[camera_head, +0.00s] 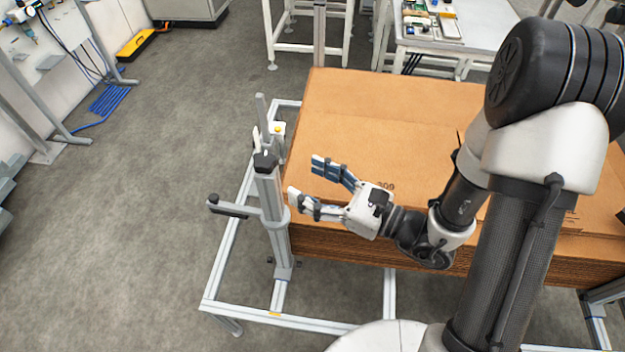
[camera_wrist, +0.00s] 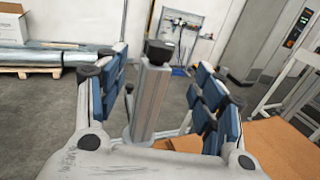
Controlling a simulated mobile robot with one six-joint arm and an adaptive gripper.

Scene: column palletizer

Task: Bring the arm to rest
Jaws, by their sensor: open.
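My gripper (camera_head: 307,188) is open and empty in the head view. It reaches left over the near left corner of a brown cardboard stack (camera_head: 370,130), with its fingers pointing at a grey metal post (camera_head: 272,210) with a black cap. In the wrist view my open gripper (camera_wrist: 160,98) shows its blue finger pads on both sides. The post (camera_wrist: 150,100) stands upright between them in that picture, beyond or between the fingers; I cannot tell how close it is. My arm bends down from the upper right of the head view.
An aluminium frame (camera_head: 222,270) runs around the stack's left and near sides. The grey floor (camera_head: 130,220) on the left is clear. A work table (camera_head: 485,22) with parts stands at the back right.

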